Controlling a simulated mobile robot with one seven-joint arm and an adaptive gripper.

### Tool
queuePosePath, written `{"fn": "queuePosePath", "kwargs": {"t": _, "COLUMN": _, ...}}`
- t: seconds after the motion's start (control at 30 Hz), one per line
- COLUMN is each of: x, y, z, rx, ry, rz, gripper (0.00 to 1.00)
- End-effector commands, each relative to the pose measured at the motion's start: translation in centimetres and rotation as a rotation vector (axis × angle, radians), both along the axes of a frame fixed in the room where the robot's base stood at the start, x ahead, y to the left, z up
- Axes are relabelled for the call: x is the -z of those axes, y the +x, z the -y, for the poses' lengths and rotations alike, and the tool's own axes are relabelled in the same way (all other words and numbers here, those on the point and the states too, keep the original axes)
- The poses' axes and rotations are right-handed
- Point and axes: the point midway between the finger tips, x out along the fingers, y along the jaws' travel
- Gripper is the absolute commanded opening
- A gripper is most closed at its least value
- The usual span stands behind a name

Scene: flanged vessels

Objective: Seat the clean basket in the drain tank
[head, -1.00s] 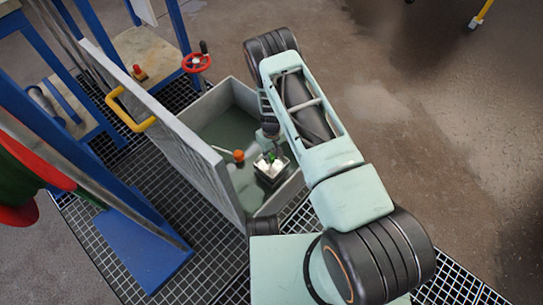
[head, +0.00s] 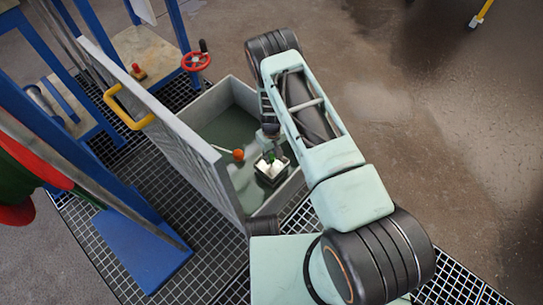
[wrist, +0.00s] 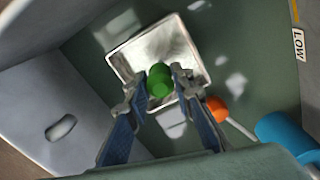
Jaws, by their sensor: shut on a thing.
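The basket (wrist: 182,48) is a shiny square metal pan with a green knob (wrist: 159,80) at its middle. It also shows in the head view (head: 263,177), inside the grey open-topped drain tank (head: 290,190). My gripper (wrist: 160,84) has its two fingers closed on either side of the knob. In the head view my arm hides much of the gripper. The tank's floor looks dull green. I cannot tell whether the basket touches the tank floor or hangs above it.
An orange ball (head: 238,155) on a pale rod is close beside the basket; it also shows in the wrist view (wrist: 216,108). A tall grey panel with a yellow handle (head: 130,108) stands along the tank's left side. A red handwheel (head: 196,61) is behind it.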

Motion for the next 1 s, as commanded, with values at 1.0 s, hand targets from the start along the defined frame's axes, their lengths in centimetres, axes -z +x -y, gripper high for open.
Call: {"fn": "queuePosePath", "kwargs": {"t": 1.0, "x": 3.0, "y": 0.0, "z": 0.0, "rx": 0.000, "ry": 0.000, "rz": 0.000, "gripper": 0.00}}
